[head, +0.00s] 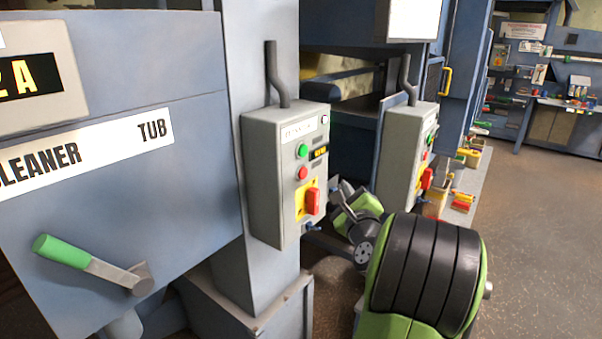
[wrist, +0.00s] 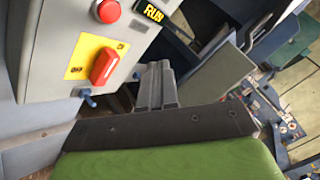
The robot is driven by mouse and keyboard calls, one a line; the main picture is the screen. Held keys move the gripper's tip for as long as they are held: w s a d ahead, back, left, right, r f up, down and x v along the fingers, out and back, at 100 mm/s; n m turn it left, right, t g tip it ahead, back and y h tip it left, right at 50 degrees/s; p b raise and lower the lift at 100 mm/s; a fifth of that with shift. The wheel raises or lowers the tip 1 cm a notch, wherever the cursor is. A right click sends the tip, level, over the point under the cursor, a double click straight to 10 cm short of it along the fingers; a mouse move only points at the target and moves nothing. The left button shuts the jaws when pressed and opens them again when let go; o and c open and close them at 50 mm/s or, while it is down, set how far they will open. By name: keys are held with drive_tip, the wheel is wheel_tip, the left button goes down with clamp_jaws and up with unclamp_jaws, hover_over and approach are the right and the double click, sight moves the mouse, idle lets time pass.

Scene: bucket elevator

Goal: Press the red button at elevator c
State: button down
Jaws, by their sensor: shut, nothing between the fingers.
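A grey control box (head: 270,150) on a blue column carries a round red button (head: 302,173) below a green button (head: 302,151). A red rotary switch (head: 313,202) on a yellow plate sits lower on the same face. The box's label is too blurred to read as elevator c. In the wrist view the red button (wrist: 108,11) is at the top, above the red switch (wrist: 104,67). My gripper (head: 337,187) is just right of the box's lower edge. In the wrist view my gripper (wrist: 157,80) has its fingers together and empty, beside the switch, below and right of the button.
A second similar control box (head: 405,150) stands farther back, to the right. A green-handled lever (head: 62,251) juts from the blue machine at the left. Blue knobs stick out under the near box. Open floor (head: 540,230) lies at the right.

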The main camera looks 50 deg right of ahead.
sight(303, 173)
drive_tip(key=w+p, duration=0.6)
drive_tip(key=w, duration=0.2)
drive_tip(key=shift+a, duration=0.4)
drive_tip(key=shift+r, duration=0.1)
idle(1.4)
drive_tip(key=shift+w+p, duration=0.4)
drive_tip(key=shift+p, duration=0.2)
